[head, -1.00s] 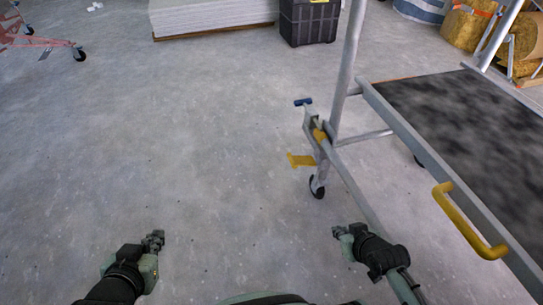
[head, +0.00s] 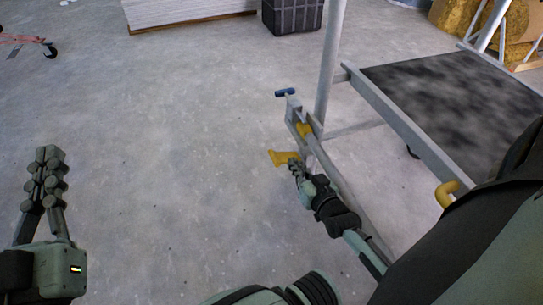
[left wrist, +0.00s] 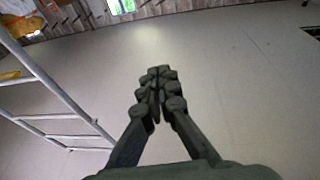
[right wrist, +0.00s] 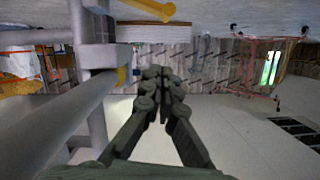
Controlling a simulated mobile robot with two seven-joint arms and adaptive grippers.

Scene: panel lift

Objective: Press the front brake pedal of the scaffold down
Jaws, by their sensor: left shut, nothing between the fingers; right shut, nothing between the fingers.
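The yellow front brake pedal (head: 282,158) sticks out to the left at the foot of the scaffold's (head: 326,75) near corner post. My right gripper (head: 293,163) is shut and empty, with its fingertips at the pedal's right part. I cannot tell whether they touch it. In the right wrist view the pedal (right wrist: 150,8) shows at the top edge, apart from the fingertips (right wrist: 160,72). The caster under the pedal is hidden by my right gripper. My left gripper (head: 45,155) is shut and empty over bare floor at the far left.
The scaffold's dark platform (head: 445,90) and a yellow handle (head: 447,193) are at the right. A blue-handled part (head: 285,92) stands at the corner. A black crate (head: 292,14) and white panels (head: 185,12) are at the back.

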